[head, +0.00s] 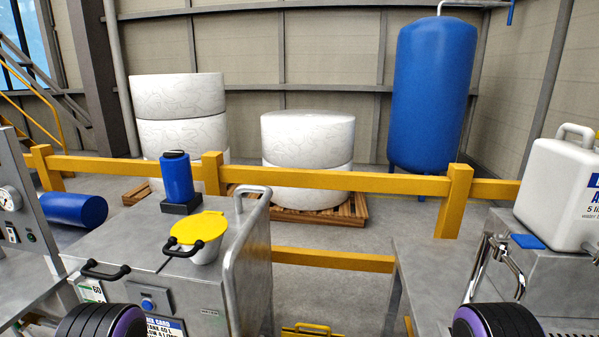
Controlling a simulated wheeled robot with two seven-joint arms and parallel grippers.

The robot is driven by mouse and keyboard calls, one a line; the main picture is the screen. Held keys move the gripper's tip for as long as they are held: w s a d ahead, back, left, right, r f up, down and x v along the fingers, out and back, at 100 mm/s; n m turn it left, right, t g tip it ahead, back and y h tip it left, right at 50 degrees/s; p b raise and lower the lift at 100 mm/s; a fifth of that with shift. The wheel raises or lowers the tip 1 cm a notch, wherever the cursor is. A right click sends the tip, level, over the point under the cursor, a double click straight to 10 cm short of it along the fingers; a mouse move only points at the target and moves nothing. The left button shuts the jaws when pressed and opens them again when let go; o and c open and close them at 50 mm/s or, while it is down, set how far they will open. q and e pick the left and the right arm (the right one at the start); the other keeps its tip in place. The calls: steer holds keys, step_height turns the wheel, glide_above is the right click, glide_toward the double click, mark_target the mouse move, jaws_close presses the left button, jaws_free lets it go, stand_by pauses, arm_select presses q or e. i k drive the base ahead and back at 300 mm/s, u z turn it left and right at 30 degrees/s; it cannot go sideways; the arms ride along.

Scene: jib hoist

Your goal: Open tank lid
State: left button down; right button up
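A grey metal tank (205,292) stands at the lower left, with a label on its front that reads in part "TANK 40 L". A round yellow lid (199,228) covers a pale bucket-shaped piece (207,254) on its top and looks shut. A black handle (187,250) lies just in front of the yellow lid, and a second black handle (105,271) is on the top further left. I cannot tell which of these belongs to the tank's lid. Only dark, purple-ringed parts of my arms show at the bottom edge; neither gripper is in view.
A curved metal rail (232,245) rises at the tank's right side. A blue canister (177,178) stands behind the lid. A yellow barrier (330,179) crosses behind. At right, a white jug (560,195) stands on a metal bench, with bent chrome tubes (515,267) beside it. Floor shows between.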

mark_target(129, 242)
steer(key=u, duration=0.75)
steer(key=k, duration=0.45)
steer(key=u, duration=0.55)
steer(key=i, duration=0.9)
